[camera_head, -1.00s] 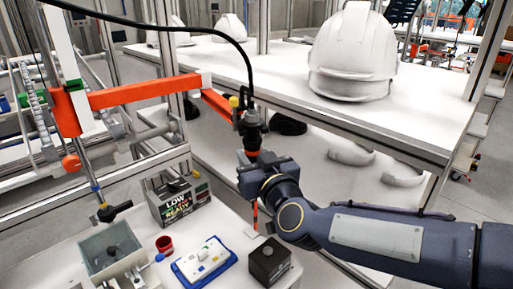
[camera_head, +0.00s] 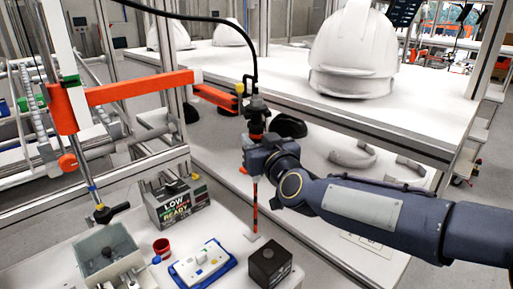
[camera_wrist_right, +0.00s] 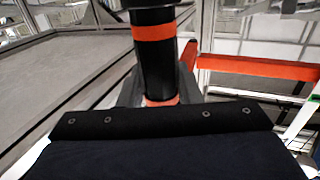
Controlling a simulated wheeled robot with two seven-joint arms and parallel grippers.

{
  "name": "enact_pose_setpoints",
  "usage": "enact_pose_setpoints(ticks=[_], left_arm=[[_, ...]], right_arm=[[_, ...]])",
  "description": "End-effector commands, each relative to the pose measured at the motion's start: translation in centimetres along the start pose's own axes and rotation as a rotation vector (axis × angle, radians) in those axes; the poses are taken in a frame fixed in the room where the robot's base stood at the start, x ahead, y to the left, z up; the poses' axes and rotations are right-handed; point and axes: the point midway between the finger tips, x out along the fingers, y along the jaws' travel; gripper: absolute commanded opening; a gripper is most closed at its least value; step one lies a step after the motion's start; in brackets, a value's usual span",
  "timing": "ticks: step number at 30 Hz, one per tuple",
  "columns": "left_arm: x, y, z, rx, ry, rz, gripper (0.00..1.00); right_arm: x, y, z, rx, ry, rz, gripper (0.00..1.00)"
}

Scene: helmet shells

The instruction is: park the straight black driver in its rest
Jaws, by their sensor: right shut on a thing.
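The straight black driver (camera_head: 257,118) hangs upright from a black cable beside the orange arm, with orange bands on its body. My right gripper (camera_head: 254,158) is shut around its lower part; the driver also shows in the right wrist view (camera_wrist_right: 154,62) rising from the jaws. A thin red-and-black banded rod (camera_head: 255,205) stands out below the gripper, down to a small white pad; I cannot tell whether it joins the driver. I cannot tell which thing is the rest. My left gripper is out of view.
An orange arm (camera_head: 135,88) reaches over from the left. The near table carries a grey bin (camera_head: 82,270), red cup (camera_head: 161,247), blue-edged tray (camera_head: 176,282) and display box (camera_head: 178,203). Helmet shells, one large white (camera_head: 352,50), stand on the shelf behind.

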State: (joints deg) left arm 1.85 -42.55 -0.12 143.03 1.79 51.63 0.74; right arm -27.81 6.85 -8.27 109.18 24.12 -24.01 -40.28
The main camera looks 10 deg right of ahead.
Motion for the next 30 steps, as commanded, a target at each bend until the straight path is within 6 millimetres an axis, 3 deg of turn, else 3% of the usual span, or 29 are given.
enact_pose_setpoints(ticks=[5,6,11,17,24,30], left_arm=[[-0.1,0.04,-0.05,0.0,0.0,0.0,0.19],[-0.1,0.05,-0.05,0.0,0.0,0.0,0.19],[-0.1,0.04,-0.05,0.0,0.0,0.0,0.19],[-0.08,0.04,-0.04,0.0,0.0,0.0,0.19],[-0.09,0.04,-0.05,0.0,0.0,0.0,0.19],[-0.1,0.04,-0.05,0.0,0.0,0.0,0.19]], right_arm=[[-0.04,0.0,0.01,0.0,0.0,-0.001,0.0],[-0.04,0.0,0.0,0.0,0.0,0.0,0.36],[-0.04,0.0,0.01,0.0,0.0,0.0,0.56],[-0.04,-0.02,0.24,0.0,-0.005,-0.001,0.58],[-0.04,0.0,0.13,0.0,-0.002,-0.001,0.89],[-0.05,0.0,0.06,0.0,-0.001,0.0,0.91]])
